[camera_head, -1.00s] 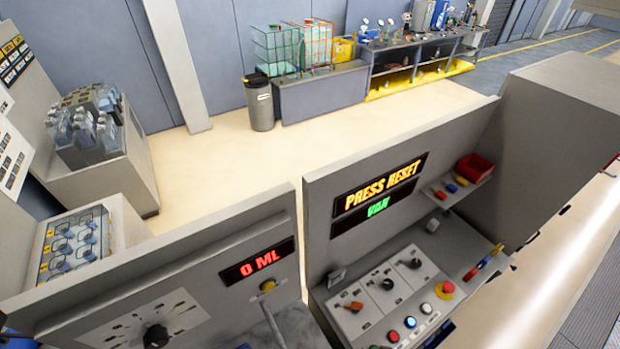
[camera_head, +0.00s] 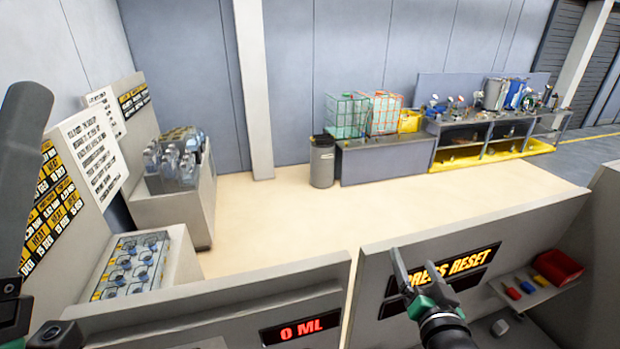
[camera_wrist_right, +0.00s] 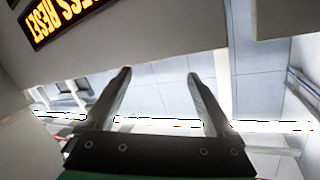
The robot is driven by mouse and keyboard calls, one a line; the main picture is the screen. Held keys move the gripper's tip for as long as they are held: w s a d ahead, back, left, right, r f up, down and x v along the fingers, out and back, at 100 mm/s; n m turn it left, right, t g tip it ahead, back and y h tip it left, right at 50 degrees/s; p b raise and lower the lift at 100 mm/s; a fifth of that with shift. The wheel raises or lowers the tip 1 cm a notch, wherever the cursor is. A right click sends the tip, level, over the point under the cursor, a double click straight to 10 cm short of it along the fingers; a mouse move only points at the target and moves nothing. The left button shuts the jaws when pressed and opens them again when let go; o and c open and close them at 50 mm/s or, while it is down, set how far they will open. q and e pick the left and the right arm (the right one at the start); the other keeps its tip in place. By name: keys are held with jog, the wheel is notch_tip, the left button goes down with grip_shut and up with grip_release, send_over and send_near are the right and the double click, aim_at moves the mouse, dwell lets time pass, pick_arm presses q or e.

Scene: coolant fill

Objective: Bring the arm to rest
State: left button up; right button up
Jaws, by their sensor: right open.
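My right gripper (camera_head: 416,266) stands upright in front of the press reset display in the head view. Its two fingers are spread, and nothing shows between them. In the right wrist view the open gripper (camera_wrist_right: 158,73) has a clear gap between its fingertips. At the far left of the head view, a dark upright part of my left arm is cut off by the frame edge. A green piece shows low on it, and its jaws cannot be made out.
The press reset display (camera_head: 455,268) is on a grey panel behind my right gripper. A red "0 ML" display (camera_head: 300,331) is on the left panel. A red bin (camera_head: 557,266) sits on a shelf at right. Open floor lies beyond the panels.

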jog(key=s+a+r+t, duration=0.1)
jog(key=s+r+t, duration=0.25)
jog(key=r, duration=1.25)
jog(key=s+a+r+n+t+y, duration=0.2)
jog(key=s+r+n+t, duration=0.4)
jog(key=s+r, duration=1.1)
notch_tip(320, 180, up, 2)
jog(key=shift+r+t+y, duration=0.1)
jog(key=shift+t+y, duration=0.6)
jog(key=shift+t, duration=0.05)
notch_tip(320, 180, down, 38)
jog(key=b, duration=3.7)
jog(key=shift+r+b, duration=0.15)
jog(key=shift+b, duration=0.15)
